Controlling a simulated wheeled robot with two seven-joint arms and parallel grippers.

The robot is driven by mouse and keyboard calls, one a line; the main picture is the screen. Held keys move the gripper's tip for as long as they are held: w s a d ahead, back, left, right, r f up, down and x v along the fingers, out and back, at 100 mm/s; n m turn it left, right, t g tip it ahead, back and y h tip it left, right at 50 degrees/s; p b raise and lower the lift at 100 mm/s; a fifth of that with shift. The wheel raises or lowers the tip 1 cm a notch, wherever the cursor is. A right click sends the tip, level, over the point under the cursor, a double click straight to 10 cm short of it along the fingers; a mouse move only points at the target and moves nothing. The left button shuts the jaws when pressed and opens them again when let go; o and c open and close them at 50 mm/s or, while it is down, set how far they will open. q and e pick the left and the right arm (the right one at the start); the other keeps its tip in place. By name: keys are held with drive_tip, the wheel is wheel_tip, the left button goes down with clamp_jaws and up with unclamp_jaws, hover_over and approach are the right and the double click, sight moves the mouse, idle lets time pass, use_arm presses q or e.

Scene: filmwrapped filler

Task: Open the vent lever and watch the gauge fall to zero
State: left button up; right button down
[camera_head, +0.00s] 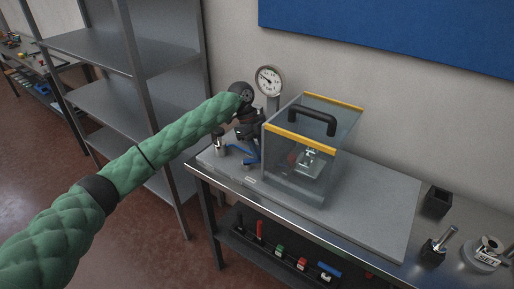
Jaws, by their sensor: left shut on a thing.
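The round white gauge (269,81) stands on a grey post at the back of the bench. Its dark needle slants toward the upper left, and the numbers are too small to read. My left arm, in a green quilted sleeve, reaches in from the left. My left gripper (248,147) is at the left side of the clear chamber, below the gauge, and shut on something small. That appears to be the vent lever, mostly hidden by the jaws. Blue parts show at the gripper. My right gripper is not in view.
The clear chamber (285,163) has yellow edges, a black handle and a metal fixture inside. It stands on a grey board (365,215) with free room at right. Shelves (105,92) stand at left.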

use_arm(q)
drive_tip(key=m, duration=0.2)
drive_tip(key=s+m+g+y, duration=0.1)
drive_tip(key=shift+s+m+b, duration=0.15)
drive_tip(key=shift+m+b, duration=0.25)
drive_tip(key=shift+s+m, duration=0.2)
drive_tip(key=shift+m, duration=0.2)
drive_tip(key=shift+s+m+y, duration=0.1)
drive_tip(key=shift+m+y, duration=0.2)
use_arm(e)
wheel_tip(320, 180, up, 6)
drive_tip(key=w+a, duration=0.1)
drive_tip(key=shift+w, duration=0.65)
use_arm(q)
drive_tip(key=o, duration=0.9)
drive_tip(key=shift+o, duration=0.4)
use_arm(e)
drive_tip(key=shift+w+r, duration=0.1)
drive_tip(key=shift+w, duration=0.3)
